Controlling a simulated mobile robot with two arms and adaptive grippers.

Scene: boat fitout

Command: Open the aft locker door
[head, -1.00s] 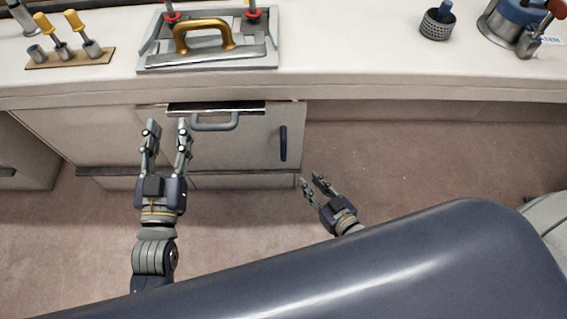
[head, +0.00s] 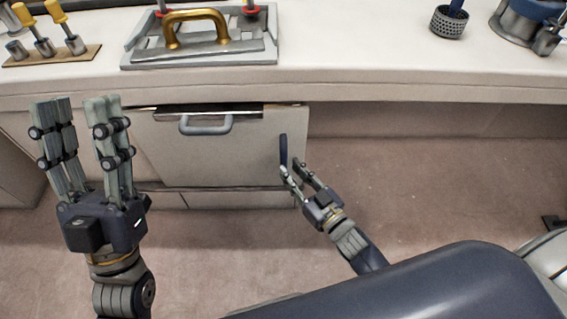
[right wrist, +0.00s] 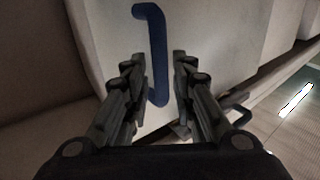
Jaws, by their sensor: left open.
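The locker door (head: 235,160) is a pale panel under the counter and looks closed. A dark blue vertical handle (head: 283,150) is on its right side. In the right wrist view the blue handle (right wrist: 152,50) stands between the fingers, its lower end between the fingertips. My right gripper (head: 304,168) is at the handle's lower end in the head view, and its fingers (right wrist: 155,72) are apart on both sides of it, not closed on it. My left gripper (head: 80,108) is open and empty, raised to the left of the door.
A grey horizontal handle (head: 206,126) is at the top of the panel.

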